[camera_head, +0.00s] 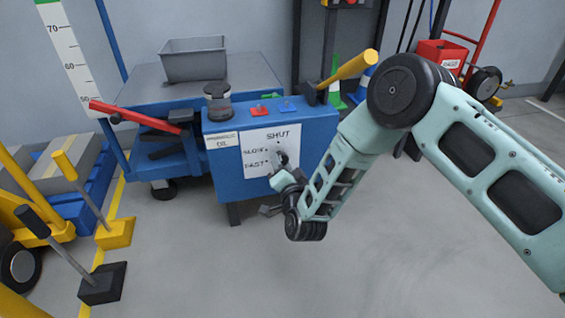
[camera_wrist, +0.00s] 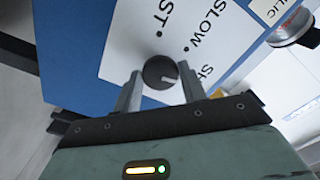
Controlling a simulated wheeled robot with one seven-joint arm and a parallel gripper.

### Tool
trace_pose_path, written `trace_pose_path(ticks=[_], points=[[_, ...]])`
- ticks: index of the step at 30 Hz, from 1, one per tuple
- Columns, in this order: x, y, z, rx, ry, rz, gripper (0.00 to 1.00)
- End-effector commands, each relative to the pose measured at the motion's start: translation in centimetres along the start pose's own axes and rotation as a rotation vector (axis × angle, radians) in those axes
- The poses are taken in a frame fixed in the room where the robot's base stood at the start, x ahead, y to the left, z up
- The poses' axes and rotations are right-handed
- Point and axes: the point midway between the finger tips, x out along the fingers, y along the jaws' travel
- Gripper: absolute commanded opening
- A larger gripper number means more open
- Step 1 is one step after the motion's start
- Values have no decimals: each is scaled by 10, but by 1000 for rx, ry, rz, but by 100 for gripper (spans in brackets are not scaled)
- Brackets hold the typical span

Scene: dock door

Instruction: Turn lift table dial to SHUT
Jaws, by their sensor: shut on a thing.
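The blue lift table unit (camera_head: 225,150) has a white dial panel (camera_head: 258,145) marked SHUT at the top, SLOW and FAST below. The round dark dial (camera_wrist: 158,70) has a white pointer mark. In the wrist view my gripper (camera_wrist: 162,82) has one finger on each side of the dial and is shut on it. The mark points to the lower right, on the side of the partly visible SHUT label (camera_wrist: 205,74), away from the SLOW and FAST dots. The SHUT dot cannot be seen in the wrist view. In the head view my gripper (camera_head: 281,164) largely hides the dial.
A grey bin (camera_head: 194,60) stands on the table top behind the unit. A red lever (camera_head: 135,116) and a yellow-handled lever (camera_head: 350,67) stick out at either side. Yellow-handled equipment (camera_head: 115,232) stands at the left. The floor at the front right is clear.

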Motion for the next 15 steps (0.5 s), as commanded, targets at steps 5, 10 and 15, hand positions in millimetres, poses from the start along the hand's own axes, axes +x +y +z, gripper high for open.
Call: trace_pose_path(ticks=[5, 10, 15], points=[[-1, 0, 1, 104, -3, 2, 19], [-1, 0, 1, 168, -3, 1, 19], [-1, 0, 2, 201, -4, 1, 19]])
